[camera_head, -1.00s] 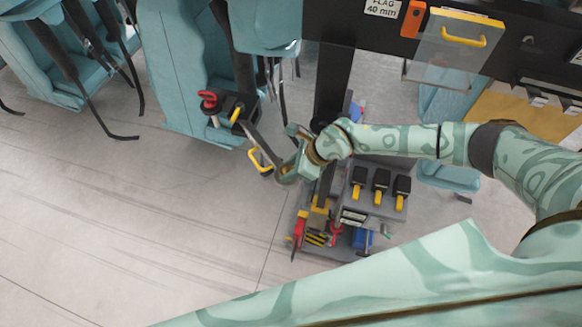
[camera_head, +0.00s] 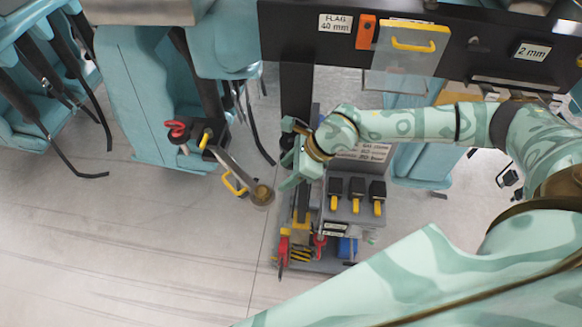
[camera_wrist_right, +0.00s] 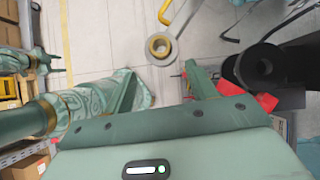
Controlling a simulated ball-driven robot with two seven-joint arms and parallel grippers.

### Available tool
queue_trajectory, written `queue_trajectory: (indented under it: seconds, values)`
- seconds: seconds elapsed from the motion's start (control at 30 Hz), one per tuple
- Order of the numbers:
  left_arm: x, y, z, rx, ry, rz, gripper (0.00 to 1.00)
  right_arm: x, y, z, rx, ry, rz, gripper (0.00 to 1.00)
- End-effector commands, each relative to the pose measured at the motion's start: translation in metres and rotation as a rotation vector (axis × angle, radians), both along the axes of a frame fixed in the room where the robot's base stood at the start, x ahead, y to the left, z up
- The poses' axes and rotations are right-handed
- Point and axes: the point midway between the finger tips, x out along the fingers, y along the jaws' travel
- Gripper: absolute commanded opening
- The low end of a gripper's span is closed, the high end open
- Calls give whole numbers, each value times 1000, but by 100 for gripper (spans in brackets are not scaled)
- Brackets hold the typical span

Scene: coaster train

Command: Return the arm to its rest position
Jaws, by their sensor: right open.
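My right gripper (camera_head: 288,155) is open and empty in the head view. Its arm comes in from the right, and its jaws point left over the tool cart. In the right wrist view its two fingers (camera_wrist_right: 162,68) stand apart with nothing between them. A grey lever with a brown round end (camera_head: 262,194) lies just left of and below the gripper in the head view. The round end also shows beyond the fingers in the wrist view (camera_wrist_right: 160,46); they look apart from it.
A grey cart (camera_head: 325,265) with black-and-yellow tools (camera_head: 356,190) stands below my right forearm. A dark beam (camera_head: 300,40) with a clear yellow-handled panel (camera_head: 405,55) crosses the top. Teal seats (camera_head: 150,100) stand at left. The floor at lower left is clear.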

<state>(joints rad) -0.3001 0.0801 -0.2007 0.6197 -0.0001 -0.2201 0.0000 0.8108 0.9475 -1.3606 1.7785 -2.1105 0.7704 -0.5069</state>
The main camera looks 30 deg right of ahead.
Motion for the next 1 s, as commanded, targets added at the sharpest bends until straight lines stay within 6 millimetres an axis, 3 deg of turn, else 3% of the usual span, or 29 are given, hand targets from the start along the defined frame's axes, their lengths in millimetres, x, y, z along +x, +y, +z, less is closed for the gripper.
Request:
queue_trajectory:
  seconds: [0.2, 0.73, 0.87, 0.97, 1.0]
  values:
    - [0, 0, -2, 0, 0, 0, 57, -5, -8, 14, 0, -1, 1, 57]
    - [0, 0, -2, 0, 0, 1, 57, -6, -4, 15, 14, 1, 2, 57]
    - [0, 0, -2, 1, 0, 1, 57, -14, 37, 27, 168, 2, 1, 57]
    - [0, 0, -2, 0, 0, 1, 57, -28, 100, 59, 453, 12, -33, 57]
    - [0, 0, -2, 0, 0, 1, 57, -33, 126, 82, 611, 23, -73, 57]
